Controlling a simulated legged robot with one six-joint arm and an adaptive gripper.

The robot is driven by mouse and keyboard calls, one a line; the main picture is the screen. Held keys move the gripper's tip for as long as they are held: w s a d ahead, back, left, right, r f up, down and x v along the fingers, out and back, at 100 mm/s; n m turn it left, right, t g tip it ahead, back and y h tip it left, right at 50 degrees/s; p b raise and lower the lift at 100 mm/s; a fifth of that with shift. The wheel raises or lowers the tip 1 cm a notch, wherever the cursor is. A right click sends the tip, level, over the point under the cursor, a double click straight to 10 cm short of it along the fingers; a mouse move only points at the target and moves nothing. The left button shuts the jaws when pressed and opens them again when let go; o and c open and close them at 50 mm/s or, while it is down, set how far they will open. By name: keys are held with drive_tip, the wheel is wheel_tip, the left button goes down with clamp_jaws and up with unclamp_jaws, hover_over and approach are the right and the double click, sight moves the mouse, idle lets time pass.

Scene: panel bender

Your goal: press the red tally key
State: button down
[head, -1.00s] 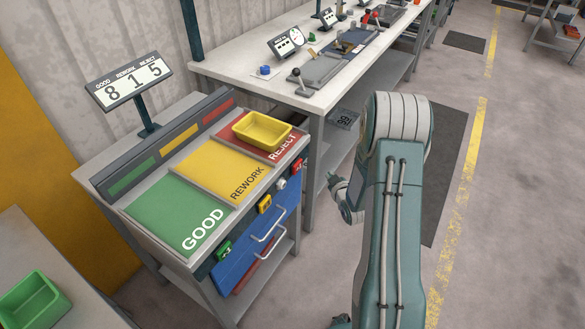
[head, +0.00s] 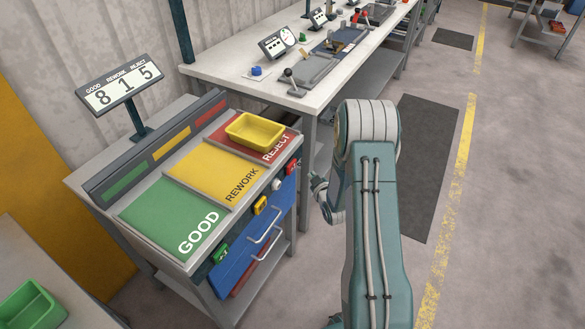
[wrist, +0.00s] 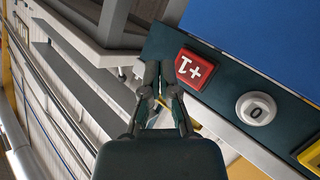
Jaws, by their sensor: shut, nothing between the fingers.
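The red tally key (head: 291,166) sits at the far right end of the dark strip on the front of the sorting stand. In the wrist view the red key (wrist: 194,69) carries a "+1" mark and is in full sight. My gripper (wrist: 158,72) is shut and empty, with its fingertips beside the key's edge in that view. Whether they touch it I cannot tell. In the head view my gripper (head: 314,181) is small, partly hidden by my arm, and just right of the key. The tally display (head: 125,85) reads 8, 1, 5.
A white round "0" button (wrist: 256,108) is next to the red key, then a yellow key (head: 260,205) and a green key (head: 220,254). A yellow bin (head: 255,130) rests on the REJECT area. The workbench (head: 235,75) stands behind.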

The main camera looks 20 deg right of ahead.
sight(295, 166)
drive_tip(key=shift+w+a, duration=0.65)
drive_tip(key=shift+w, duration=0.25)
drive_tip(key=shift+w+a, duration=0.65)
drive_tip(key=shift+w, duration=0.25)
drive_tip(key=shift+w+a+r, duration=0.1)
drive_tip(key=shift+w+a, duration=0.15)
drive_tip(key=shift+w, duration=0.05)
drive_tip(key=shift+w+a, duration=0.3)
drive_tip(key=shift+w, duration=0.05)
idle(1.0)
drive_tip(key=shift+s+d, duration=0.55)
drive_tip(key=shift+s, duration=0.15)
drive_tip(key=s+d, duration=0.1)
drive_tip(key=s, duration=0.1)
drive_tip(key=s+d, duration=0.2)
idle(0.6)
